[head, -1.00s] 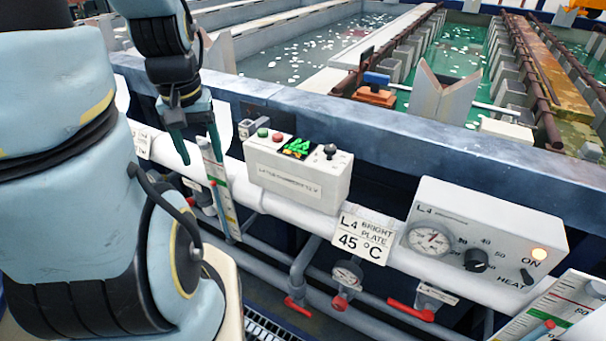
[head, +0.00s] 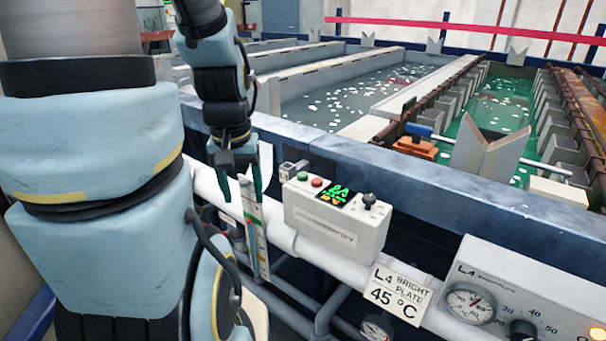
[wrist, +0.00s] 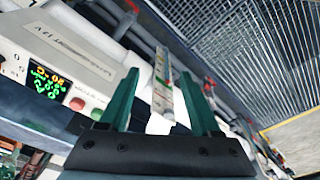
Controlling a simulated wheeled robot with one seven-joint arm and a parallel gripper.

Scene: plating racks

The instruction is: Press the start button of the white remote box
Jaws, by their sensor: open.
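The white remote box (head: 333,226) sits on the pale pipe along the tank's front. Its top carries a green button (head: 302,176), a red button (head: 317,182), a lit green display (head: 336,193) and a black knob (head: 369,200). My gripper (head: 240,188) is open and empty, pointing down to the left of the box, apart from it. In the wrist view the box (wrist: 65,50) lies left of my open fingers (wrist: 158,80), with its red button (wrist: 77,103) and green button (wrist: 97,114) showing. The button labels are too small to read.
A gauge strip (head: 252,225) stands below my gripper. A "45 °C" sign (head: 398,294) hangs right of the remote box, and a white heater box (head: 540,290) is beyond it. The blue tank rim (head: 420,180) runs behind the box.

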